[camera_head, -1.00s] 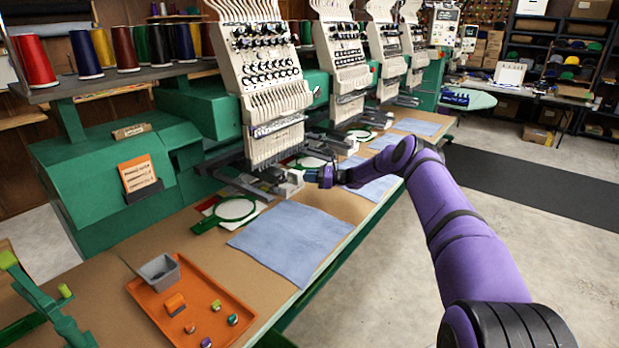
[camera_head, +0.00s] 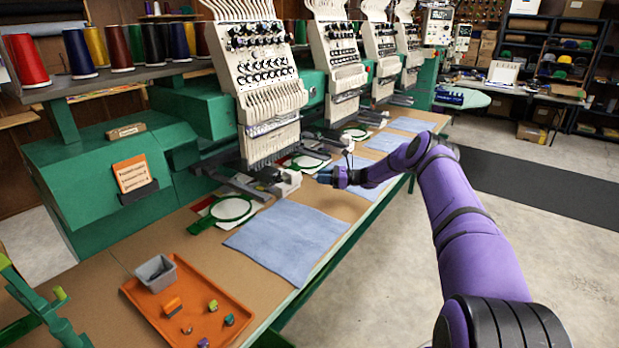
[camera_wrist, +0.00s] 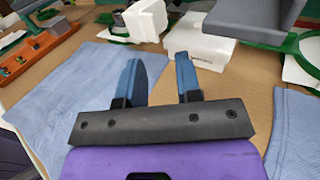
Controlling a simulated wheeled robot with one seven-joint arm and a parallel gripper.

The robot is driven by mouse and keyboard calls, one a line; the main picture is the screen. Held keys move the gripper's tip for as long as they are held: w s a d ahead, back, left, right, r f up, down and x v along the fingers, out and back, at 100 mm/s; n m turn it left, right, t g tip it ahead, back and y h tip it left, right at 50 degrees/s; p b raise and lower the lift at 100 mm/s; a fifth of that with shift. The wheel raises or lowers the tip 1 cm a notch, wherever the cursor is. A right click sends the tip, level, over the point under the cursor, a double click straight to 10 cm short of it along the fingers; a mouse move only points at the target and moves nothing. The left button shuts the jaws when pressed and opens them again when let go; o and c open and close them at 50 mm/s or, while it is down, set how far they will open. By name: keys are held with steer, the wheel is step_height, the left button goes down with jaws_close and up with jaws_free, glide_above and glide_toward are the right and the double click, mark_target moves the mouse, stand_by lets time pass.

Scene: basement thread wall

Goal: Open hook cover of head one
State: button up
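A white block-shaped housing (camera_head: 289,183) sits at the front of the lower arm under the nearest embroidery head (camera_head: 262,85). In the wrist view a white box with small dark lettering (camera_wrist: 203,42) lies just beyond my fingertips, with a smaller white piece (camera_wrist: 147,20) to its left. I cannot tell which of these is the hook cover, or whether it is open. My gripper (camera_head: 325,177) is right of the housing in the head view. In the wrist view my gripper (camera_wrist: 156,62) has its two blue fingers apart, with nothing between them.
Blue cloths lie on the table, one (camera_head: 288,240) in front of the nearest head. A green hoop (camera_head: 230,209) lies left of it. An orange tray (camera_head: 215,320) with small items is at the near end. More heads stand in a row behind.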

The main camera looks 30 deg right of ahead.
steer(key=shift+v, duration=1.9)
steer(key=c, duration=0.3)
steer(key=shift+a+r, duration=0.1)
steer(key=shift+a, duration=0.1)
jaws_close()
steer(key=m+t+h, duration=0.8)
steer(key=h, duration=0.2)
glide_toward(300, 177)
steer(key=x, duration=0.7)
steer(key=shift+w, duration=0.3)
